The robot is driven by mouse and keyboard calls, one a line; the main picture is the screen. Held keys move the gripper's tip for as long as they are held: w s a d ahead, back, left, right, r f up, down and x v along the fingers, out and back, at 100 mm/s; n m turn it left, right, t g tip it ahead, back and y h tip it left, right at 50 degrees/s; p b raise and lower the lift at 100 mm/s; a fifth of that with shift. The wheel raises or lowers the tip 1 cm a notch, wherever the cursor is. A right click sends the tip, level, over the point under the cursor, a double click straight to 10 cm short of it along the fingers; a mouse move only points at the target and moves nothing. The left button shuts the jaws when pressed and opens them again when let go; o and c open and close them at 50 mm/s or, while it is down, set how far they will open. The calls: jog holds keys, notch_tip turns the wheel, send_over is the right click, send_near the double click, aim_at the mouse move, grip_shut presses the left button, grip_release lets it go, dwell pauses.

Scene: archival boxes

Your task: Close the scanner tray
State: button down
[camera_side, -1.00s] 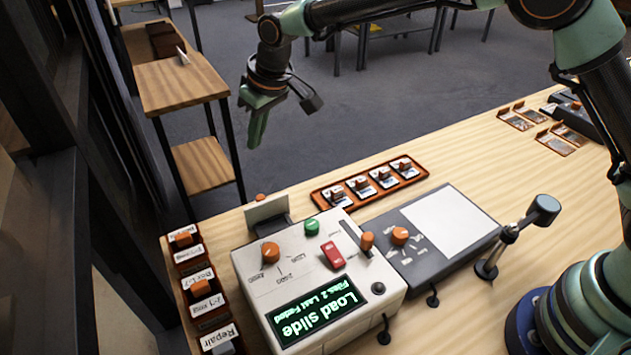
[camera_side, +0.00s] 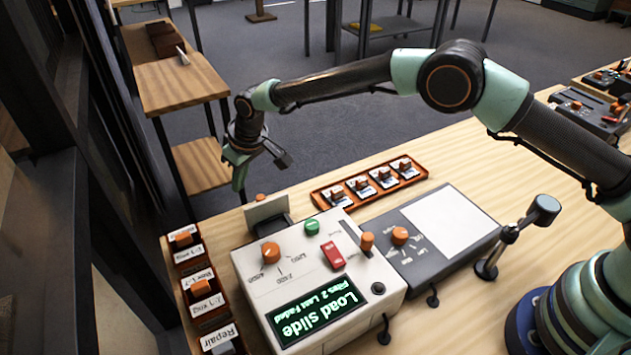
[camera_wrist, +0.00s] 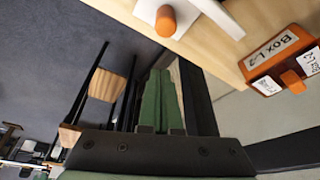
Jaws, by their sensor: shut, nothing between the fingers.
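The scanner (camera_side: 315,280) is a cream box whose lit display reads "Load slide" and "Files 2 Last Failed". Its tray (camera_side: 266,209) sticks out at the back, with a pale upright front plate, an orange knob and a dark slide behind the plate. In the wrist view the plate's orange knob (camera_wrist: 166,20) shows at the top edge. My gripper (camera_side: 239,184) is shut and empty, fingers pointing down, just beyond the tray's outer side and up to its left. Its green fingers (camera_wrist: 157,85) are together in the wrist view. I see no contact with the tray.
An orange rack of slides (camera_side: 368,184) stands right of the tray. A grey light panel (camera_side: 440,235) adjoins the scanner. Labelled boxes (camera_side: 202,295) line the table's left edge. A wooden shelf (camera_side: 180,85) stands beyond the table. Open floor lies behind the tray.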

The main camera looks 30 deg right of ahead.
aim_at(265, 229)
jog(key=shift+s+d+f, duration=0.1)
jog(key=shift+s+d, duration=0.35)
jog(key=shift+s, duration=0.45)
jog(key=shift+s+d+f, duration=0.1)
jog(key=shift+s+d, duration=0.35)
jog(key=shift+s, duration=0.4)
jog(key=s, duration=0.8)
jog(key=shift+s, duration=0.95)
jog(key=shift+f, duration=0.1)
